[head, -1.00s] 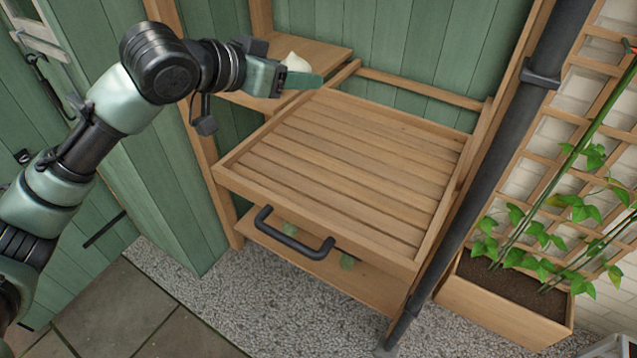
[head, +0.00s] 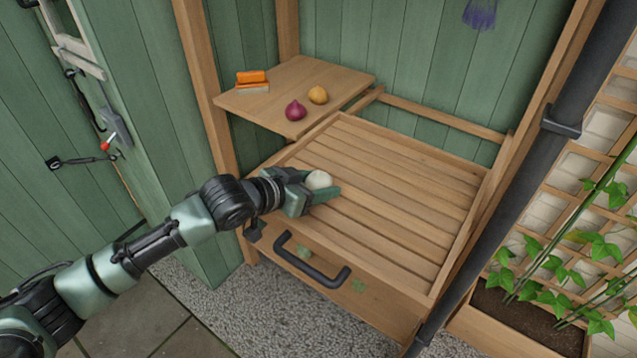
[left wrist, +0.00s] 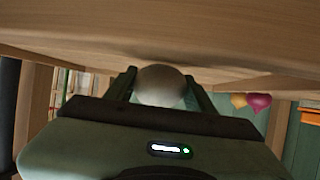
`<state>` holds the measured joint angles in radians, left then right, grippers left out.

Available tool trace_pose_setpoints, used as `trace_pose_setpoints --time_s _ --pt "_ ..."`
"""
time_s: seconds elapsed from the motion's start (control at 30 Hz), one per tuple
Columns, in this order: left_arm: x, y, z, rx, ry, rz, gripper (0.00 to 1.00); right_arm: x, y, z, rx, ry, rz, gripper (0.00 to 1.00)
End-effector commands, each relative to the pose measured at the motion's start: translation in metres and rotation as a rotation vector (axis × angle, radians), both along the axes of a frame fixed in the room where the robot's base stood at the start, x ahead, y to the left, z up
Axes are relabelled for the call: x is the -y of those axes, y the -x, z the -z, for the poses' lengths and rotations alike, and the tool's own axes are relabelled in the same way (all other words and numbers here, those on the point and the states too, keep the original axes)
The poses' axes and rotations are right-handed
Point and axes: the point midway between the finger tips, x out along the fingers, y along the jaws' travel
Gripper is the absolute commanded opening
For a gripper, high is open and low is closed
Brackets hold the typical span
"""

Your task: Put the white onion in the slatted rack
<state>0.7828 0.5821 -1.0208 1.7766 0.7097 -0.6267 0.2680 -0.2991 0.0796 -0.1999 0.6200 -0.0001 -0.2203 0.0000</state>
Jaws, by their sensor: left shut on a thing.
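The white onion (head: 318,180) is between the fingers of my left gripper (head: 322,190), which is shut on it. In the head view they are over the left part of the slatted rack (head: 400,190), near its front left side. In the left wrist view the onion (left wrist: 160,86) sits between the two dark fingers, with pale wood close beyond it. I cannot tell whether the onion touches the slats. My right gripper is not in view.
A wooden shelf (head: 335,78) at the back left holds a red onion (head: 296,111), a yellow onion (head: 318,94) and an orange-topped block (head: 251,78). The rack has a raised rim and a dark front handle (head: 310,262). Most of its slats are clear.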

Motion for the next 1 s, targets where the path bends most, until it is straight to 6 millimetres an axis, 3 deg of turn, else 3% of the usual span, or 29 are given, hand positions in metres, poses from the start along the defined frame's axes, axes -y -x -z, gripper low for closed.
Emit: trace_pose_setpoints --time_s 0.43,0.47,0.53,0.9,1.0 --pt "0.0001 -0.0001 0.0089 0.001 0.001 0.0 0.1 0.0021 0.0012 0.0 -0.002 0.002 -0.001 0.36" --pt "0.0 -0.0001 0.0089 0.001 0.0 0.0 0.6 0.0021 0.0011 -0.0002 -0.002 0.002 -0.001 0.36" --pt "0.0 -0.0001 0.0086 0.001 0.0 0.0 0.76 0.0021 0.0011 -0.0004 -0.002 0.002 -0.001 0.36" --pt "-0.0001 -0.0003 0.004 0.003 0.0 0.0 0.76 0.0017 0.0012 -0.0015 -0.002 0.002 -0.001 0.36" --pt "-0.0083 0.0063 0.0021 0.002 -0.001 -0.001 0.76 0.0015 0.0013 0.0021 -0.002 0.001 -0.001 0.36"
